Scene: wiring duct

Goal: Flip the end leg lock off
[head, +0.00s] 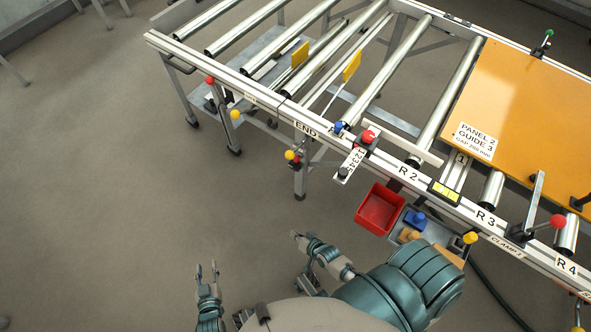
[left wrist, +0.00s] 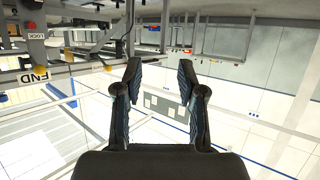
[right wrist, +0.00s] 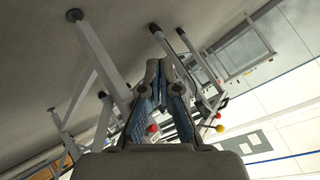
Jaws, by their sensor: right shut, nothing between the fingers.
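The rail marked END (head: 306,129) runs along the conveyor frame's near side. Below it a yellow knob (head: 289,155) with a red part beside it sits by the END leg (head: 300,182). I cannot tell how the lock is set. The left wrist view shows, at upper left, an END label (left wrist: 40,77) and a LOCK label (left wrist: 36,36), upside down. My left gripper (head: 207,270) is open and empty over bare floor, apart from the frame; it also shows in the left wrist view (left wrist: 160,72). My right gripper (head: 297,240) is shut and empty, below and apart from the END leg.
A red bin (head: 380,208) and a grey tray (head: 422,228) with blue and yellow parts hang on the near rail. Red knob (head: 210,80) and yellow knob (head: 235,114) stick out at the left end. The floor (head: 120,200) at left is clear.

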